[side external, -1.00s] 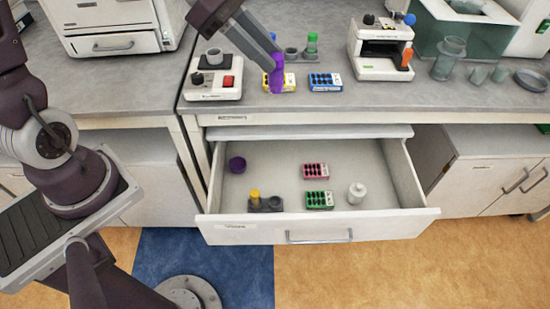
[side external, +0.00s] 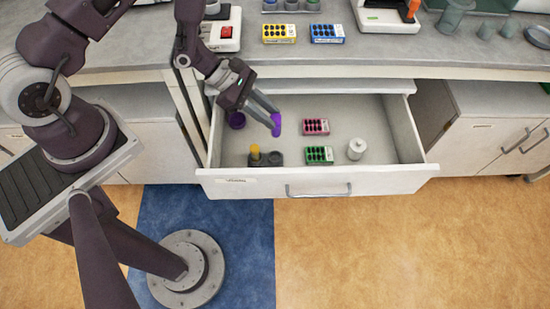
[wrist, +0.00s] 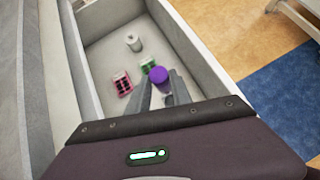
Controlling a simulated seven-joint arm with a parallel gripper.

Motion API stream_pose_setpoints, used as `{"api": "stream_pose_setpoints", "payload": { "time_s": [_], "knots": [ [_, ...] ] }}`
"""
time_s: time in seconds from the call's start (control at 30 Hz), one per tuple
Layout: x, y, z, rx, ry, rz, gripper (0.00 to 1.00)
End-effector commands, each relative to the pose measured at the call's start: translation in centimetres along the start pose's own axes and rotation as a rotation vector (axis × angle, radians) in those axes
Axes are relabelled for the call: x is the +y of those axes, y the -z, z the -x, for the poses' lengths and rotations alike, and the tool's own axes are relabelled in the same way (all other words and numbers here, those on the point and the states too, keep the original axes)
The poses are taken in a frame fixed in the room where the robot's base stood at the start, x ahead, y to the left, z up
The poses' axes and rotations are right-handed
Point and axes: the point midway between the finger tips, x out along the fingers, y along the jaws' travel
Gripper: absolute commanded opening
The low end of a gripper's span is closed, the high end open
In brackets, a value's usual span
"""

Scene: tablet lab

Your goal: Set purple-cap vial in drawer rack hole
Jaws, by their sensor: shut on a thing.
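My gripper (side external: 273,120) is shut on the purple-cap vial (side external: 276,124) and holds it above the open drawer (side external: 370,115). The vial's purple cap (wrist: 158,75) shows between the fingers in the wrist view; the vial's body is mostly hidden there. The grey drawer rack (side external: 275,159) stands at the drawer's front left, below the gripper in the side view. A yellow-cap vial (side external: 255,153) stands in its left part. The rack is not visible in the wrist view, and its holes are too small to make out clearly.
The counter edge (side external: 330,66) overhangs behind.

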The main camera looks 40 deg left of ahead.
Motion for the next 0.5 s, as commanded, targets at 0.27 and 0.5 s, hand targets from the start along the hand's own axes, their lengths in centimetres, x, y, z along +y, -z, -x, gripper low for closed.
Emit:
{"api": "stream_pose_setpoints", "payload": {
  "time_s": [0.27, 0.5],
  "knots": [
    [-0.2, 4.8, -4.7, 0.000, 0.001, 0.004, 0.00],
    [-0.2, 8.0, -8.0, -0.001, 0.000, 0.002, 0.00]
  ]
}}
